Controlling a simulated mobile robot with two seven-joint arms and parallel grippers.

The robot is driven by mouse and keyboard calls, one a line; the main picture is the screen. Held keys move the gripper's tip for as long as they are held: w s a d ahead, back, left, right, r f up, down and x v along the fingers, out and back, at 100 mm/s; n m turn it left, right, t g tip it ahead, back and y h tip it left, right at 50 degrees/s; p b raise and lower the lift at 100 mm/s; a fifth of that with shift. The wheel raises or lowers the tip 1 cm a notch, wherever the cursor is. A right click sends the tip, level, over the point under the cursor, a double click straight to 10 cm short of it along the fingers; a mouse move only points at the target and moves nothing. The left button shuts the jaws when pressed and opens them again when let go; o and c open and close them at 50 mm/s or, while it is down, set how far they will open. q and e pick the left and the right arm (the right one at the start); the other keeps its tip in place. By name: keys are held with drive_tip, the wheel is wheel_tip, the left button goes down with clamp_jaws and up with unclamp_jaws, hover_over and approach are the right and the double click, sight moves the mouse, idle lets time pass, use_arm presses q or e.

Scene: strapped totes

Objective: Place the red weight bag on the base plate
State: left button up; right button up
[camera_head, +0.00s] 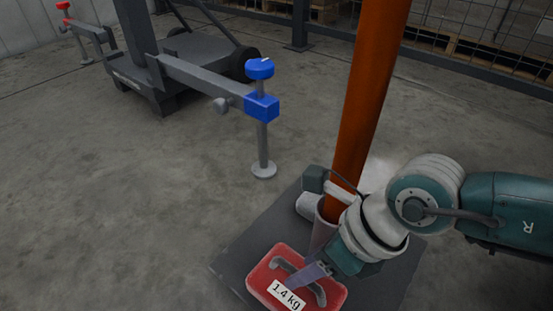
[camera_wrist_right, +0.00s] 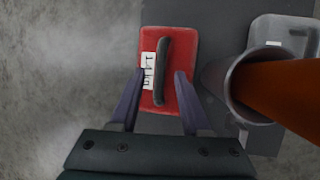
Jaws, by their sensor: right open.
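The red weight bag (camera_head: 262,282) has a grey handle and a white "1.4 kg" label. It lies flat on the dark base plate (camera_head: 238,262), near its edge, in front of the orange post. In the right wrist view the bag (camera_wrist_right: 182,52) is close to the left edge of the plate (camera_wrist_right: 215,40). My right gripper (camera_head: 303,278) is just above the bag. In the right wrist view its open fingers (camera_wrist_right: 158,88) stand on either side of the handle, apart from it. My left gripper is not in view.
The orange post (camera_head: 370,90) rises from a grey socket (camera_head: 322,232) right beside the bag and my right wrist. A grey stand with a blue clamp (camera_head: 262,106) and a foot is at the upper left.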

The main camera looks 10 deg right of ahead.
drive_tip(key=p+v, duration=0.9)
drive_tip(key=v, duration=0.2)
drive_tip(key=shift+d+r, duration=0.15)
drive_tip(key=shift+r, duration=0.05)
